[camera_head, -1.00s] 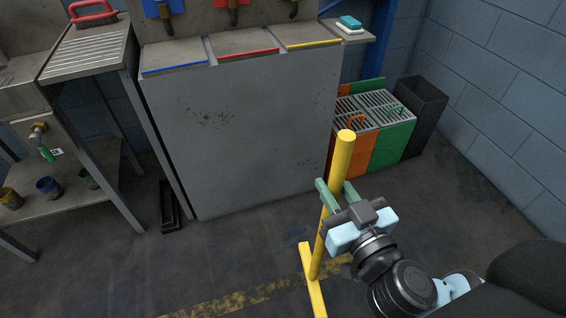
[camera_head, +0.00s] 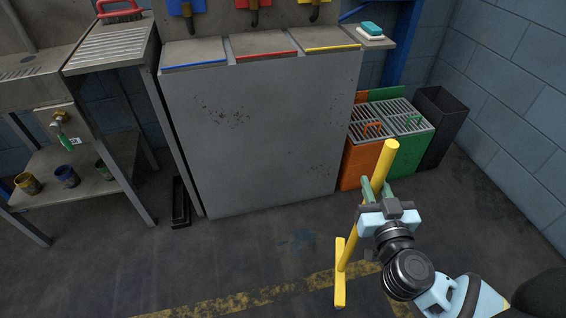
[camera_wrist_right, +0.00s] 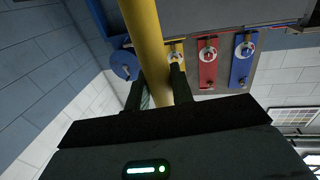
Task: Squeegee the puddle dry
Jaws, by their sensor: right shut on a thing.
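The yellow squeegee (camera_head: 383,166) has a long handle that leans to the right at its top. Its yellow head (camera_head: 340,285) is low at the floor near the striped line; I cannot tell if it touches. My right gripper (camera_head: 376,190) is shut on the upper handle. In the right wrist view the handle (camera_wrist_right: 145,35) passes between the two dark fingers of that gripper (camera_wrist_right: 155,90). A faint dark bluish patch (camera_head: 300,238), which looks like the puddle, lies on the floor left of the handle and beyond the head. My left gripper is not in view.
A grey cabinet (camera_head: 265,130) stands behind the patch. Orange (camera_head: 365,165) and green (camera_head: 412,150) bins and a dark bin (camera_head: 440,125) stand at the right by the wall. A metal table (camera_head: 75,180) with small pots is at the left. Floor around the patch is clear.

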